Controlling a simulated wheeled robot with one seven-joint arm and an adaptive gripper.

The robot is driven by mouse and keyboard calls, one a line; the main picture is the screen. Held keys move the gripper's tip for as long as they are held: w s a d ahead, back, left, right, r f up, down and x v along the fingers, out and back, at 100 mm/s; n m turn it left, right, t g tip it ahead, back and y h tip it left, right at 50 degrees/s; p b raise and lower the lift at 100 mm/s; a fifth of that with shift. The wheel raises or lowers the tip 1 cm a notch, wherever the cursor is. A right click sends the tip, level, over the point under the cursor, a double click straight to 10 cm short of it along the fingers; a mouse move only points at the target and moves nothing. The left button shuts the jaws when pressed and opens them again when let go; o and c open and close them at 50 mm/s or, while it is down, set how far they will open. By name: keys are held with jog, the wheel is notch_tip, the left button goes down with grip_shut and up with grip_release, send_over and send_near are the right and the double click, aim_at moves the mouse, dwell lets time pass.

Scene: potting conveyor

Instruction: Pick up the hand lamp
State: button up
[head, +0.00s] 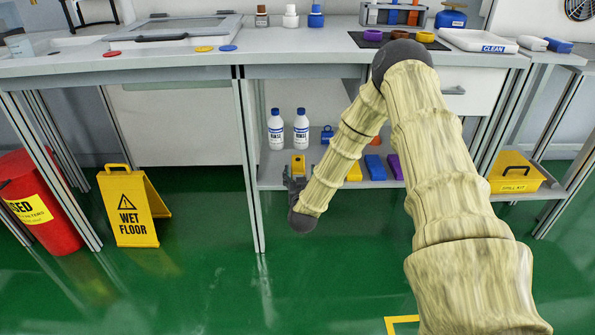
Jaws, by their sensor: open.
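A small upright yellow object with a dark spot (298,162) stands on the lower shelf under the bench; it looks like the hand lamp, but it is too small to be sure. My gripper (294,178) is dark, small in the picture and partly hidden by my wrist. It is at the shelf's front edge, just in front of and below the yellow object in the picture. The jaws are open. I cannot tell whether they touch the object.
A bench leg (250,165) stands left of my gripper. A wet floor sign (131,208) stands farther left.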

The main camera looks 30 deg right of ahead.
aim_at(298, 165)
jog(key=shift+a+b+x, duration=0.2)
jog(key=shift+b+x, duration=1.15)
jog(key=shift+x, duration=0.95)
jog(key=shift+w+d, duration=0.3)
jog(key=shift+w, duration=0.4)
jog(key=c, duration=1.2)
